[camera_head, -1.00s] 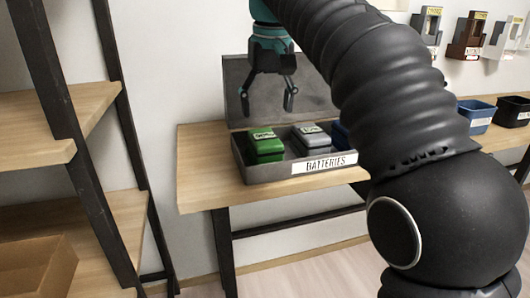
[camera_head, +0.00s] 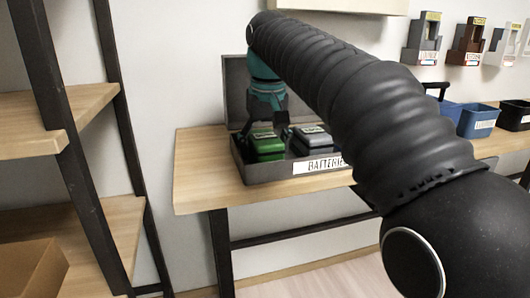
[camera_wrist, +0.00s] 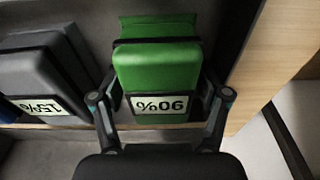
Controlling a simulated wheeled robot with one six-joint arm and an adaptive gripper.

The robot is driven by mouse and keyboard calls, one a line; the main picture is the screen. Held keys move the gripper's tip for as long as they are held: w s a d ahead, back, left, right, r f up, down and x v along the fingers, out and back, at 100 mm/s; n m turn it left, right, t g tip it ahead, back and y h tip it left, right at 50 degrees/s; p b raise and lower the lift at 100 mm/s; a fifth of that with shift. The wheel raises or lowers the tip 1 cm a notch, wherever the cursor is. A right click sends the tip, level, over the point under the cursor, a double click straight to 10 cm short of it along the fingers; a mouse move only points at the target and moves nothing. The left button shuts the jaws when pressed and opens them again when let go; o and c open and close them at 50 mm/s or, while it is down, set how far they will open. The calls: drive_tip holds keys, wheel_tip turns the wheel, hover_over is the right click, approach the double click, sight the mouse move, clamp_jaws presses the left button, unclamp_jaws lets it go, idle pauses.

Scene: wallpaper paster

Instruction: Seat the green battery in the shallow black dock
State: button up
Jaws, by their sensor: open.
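The green battery (camera_head: 267,149) sits in the left part of the open grey box labelled BATTERIES (camera_head: 262,173). In the wrist view the green battery (camera_wrist: 157,65) carries an upside-down 90% label. My gripper (camera_head: 267,127) points down at the battery from above, open and empty. In the wrist view my gripper's fingers (camera_wrist: 162,97) appear on either side of the battery's labelled end; whether they touch it cannot be told. I cannot pick out a shallow black dock; a dark brown holder (camera_head: 467,42) is on the wall at right.
A grey battery (camera_head: 311,139) with a 15% label (camera_wrist: 43,104) lies beside the green one. The box's raised lid (camera_head: 235,90) stands behind. Grey (camera_head: 423,45) and white (camera_head: 500,45) holders hang on the wall. Blue (camera_head: 477,119) and black (camera_head: 514,115) bins stand at right.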

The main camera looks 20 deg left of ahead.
drive_tip(key=c, duration=1.3)
drive_tip(key=shift+c, duration=0.2)
drive_tip(key=shift+r, duration=0.1)
